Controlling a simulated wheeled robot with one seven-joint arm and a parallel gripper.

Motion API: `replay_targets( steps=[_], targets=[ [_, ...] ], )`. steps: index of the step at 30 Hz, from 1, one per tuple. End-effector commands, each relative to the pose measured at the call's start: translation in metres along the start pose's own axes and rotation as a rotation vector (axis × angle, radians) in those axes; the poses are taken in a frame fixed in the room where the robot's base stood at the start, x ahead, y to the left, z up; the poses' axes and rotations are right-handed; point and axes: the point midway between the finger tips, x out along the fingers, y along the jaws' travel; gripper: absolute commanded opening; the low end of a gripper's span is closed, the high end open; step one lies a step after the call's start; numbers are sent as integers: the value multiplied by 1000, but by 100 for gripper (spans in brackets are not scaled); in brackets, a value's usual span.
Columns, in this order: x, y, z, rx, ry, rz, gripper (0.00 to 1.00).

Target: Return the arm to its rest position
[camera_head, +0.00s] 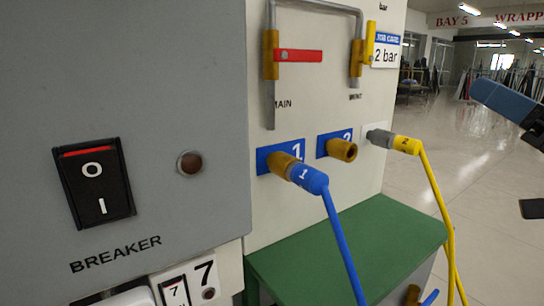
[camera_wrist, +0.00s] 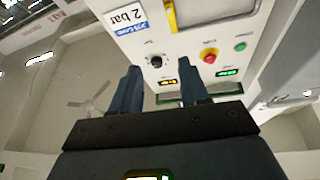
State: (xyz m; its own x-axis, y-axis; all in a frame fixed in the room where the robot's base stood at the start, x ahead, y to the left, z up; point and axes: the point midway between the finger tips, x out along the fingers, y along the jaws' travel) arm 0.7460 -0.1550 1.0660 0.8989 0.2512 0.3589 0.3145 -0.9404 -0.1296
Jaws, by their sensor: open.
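My gripper (camera_wrist: 160,66) shows in the wrist view with two dark blue fingers apart and nothing between them. Beyond the fingers is a white panel with a black knob (camera_wrist: 156,61), a red button (camera_wrist: 209,56) and a green button (camera_wrist: 240,46). In the head view, a blue and black part of my arm (camera_head: 505,101) enters at the right edge, clear of the cabinet. Whether that part is a finger I cannot tell.
A blue hose plug (camera_head: 308,178) is on port 1. Brass port 2 (camera_head: 343,150) is empty. A yellow hose plug (camera_head: 407,145) sits in a grey fitting. A green shelf (camera_head: 350,240) juts out below. The breaker (camera_head: 95,183) is at left. Open floor (camera_head: 470,130) lies right.

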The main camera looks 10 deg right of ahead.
Motion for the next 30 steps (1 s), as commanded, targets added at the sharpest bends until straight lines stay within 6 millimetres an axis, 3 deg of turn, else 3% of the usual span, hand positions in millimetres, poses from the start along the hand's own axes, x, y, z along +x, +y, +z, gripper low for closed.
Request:
replay_targets(
  steps=[8,14,21,30],
  targets=[
    [-20,2,74,102,-47,131,45],
    [-56,-8,149,163,-116,268,45],
    [-118,-35,223,170,-217,400,45],
    [-209,-86,277,100,-359,484,45]
  ],
)
